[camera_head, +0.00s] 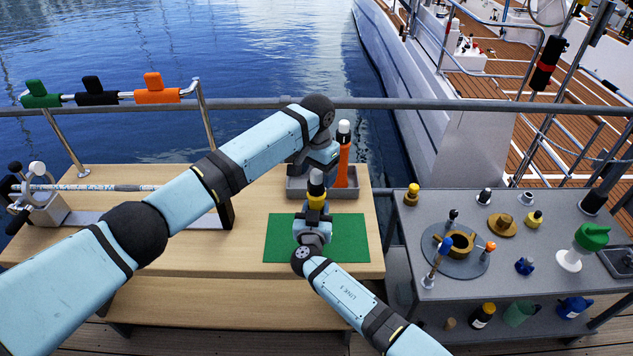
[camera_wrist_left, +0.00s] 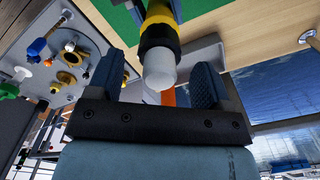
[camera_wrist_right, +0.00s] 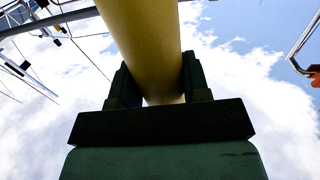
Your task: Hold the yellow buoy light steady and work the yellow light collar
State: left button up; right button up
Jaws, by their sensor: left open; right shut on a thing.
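The yellow buoy light (camera_head: 316,200) stands over the green mat (camera_head: 345,235), with a black band and a white top. My right gripper (camera_head: 314,222) is shut around its yellow body (camera_wrist_right: 142,35), which fills the middle of the right wrist view. My left gripper (camera_head: 314,170) is open just beyond the top in the head view. In the left wrist view, the white top (camera_wrist_left: 160,72) points in between the open fingers, with the black band and yellow part behind it. I cannot clearly tell the yellow light collar from the body.
An orange buoy light (camera_head: 342,165) stands in the grey tray (camera_head: 352,193) close behind my left gripper. A rail with green, black and orange grips (camera_head: 154,88) stands at the left. The grey side table (camera_head: 400,235) holds several small parts.

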aim_at(317, 182)
pick_arm(q)
jog(key=shift+f, duration=1.75)
pick_arm(e)
jog(key=shift+f, duration=0.15)
pick_arm(q)
jog(key=c, duration=0.9)
jog(key=shift+c, duration=0.2)
